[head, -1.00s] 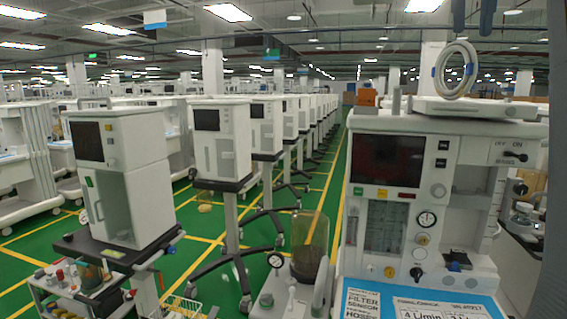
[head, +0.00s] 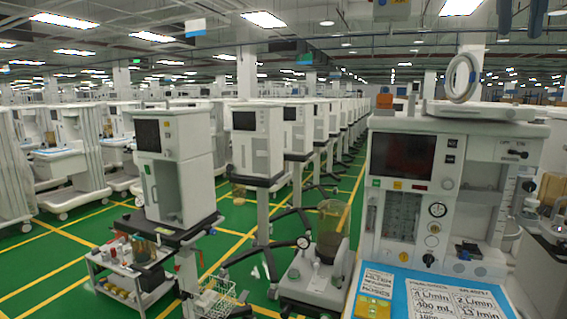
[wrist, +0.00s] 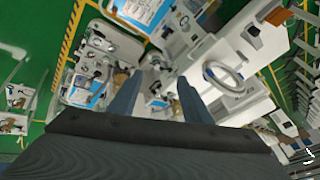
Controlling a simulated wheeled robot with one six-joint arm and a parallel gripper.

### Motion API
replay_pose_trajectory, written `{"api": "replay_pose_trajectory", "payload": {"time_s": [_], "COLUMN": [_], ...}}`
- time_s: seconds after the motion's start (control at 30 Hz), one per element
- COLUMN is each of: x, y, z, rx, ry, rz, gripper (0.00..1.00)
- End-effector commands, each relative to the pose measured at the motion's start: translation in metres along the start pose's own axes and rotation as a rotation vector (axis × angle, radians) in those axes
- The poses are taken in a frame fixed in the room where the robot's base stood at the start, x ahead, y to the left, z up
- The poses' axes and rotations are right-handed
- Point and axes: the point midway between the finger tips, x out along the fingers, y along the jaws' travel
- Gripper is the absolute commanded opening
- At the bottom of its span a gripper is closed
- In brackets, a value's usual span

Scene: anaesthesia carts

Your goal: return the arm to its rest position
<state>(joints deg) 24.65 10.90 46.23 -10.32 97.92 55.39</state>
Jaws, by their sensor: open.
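My gripper (wrist: 159,97) shows in the wrist view as two blue-grey fingers spread apart with nothing held between them. In the head view the tips of my gripper (head: 521,16) hang at the top right edge, above the large anaesthesia machine (head: 402,156). The rest of my arm is out of the head view. The wrist view looks down past the fingers on machine tops, including a white ring (wrist: 223,76). This ring also stands on top of the machine in the head view (head: 461,76).
A white machine with a dark screen (head: 152,134) stands at left on a pole stand, above a small cart (head: 117,268) of supplies. A clear canister (head: 330,230) stands in the middle. Rows of machines fill the back. Green floor with yellow lines is open between them.

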Motion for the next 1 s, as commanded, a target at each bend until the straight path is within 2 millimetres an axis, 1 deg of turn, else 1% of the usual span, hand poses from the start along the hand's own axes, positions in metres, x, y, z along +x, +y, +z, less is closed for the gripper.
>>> {"api": "replay_pose_trajectory", "payload": {"time_s": [0.03, 0.23, 0.37, 0.47, 0.57, 0.67, 0.77, 0.8, 0.87, 0.9, 0.97, 1.0], "x": [0.007, 0.033, 0.054, 0.076, 0.102, 0.134, 0.174, 0.193, 0.222, 0.240, 0.266, 0.282], "y": [-0.002, -0.009, -0.016, -0.022, -0.028, -0.032, -0.032, -0.030, -0.024, -0.019, -0.008, 0.002], "z": [0.003, 0.014, 0.027, 0.042, 0.062, 0.088, 0.126, 0.145, 0.175, 0.195, 0.226, 0.246], "rx": [-0.016, -0.080, -0.139, -0.200, -0.272, -0.357, -0.469, -0.522, -0.604, -0.656, -0.735, -0.784], "ry": [-0.005, -0.021, -0.035, -0.052, -0.072, -0.097, -0.129, -0.145, -0.170, -0.185, -0.207, -0.223], "rz": [0.002, 0.004, 0.003, 0.002, -0.002, -0.006, -0.014, -0.019, -0.027, -0.034, -0.043, -0.049], "gripper": [0.44, 0.44, 0.44, 0.44, 0.44, 0.44, 0.44, 0.44, 0.44, 0.44, 0.44, 0.44]}}
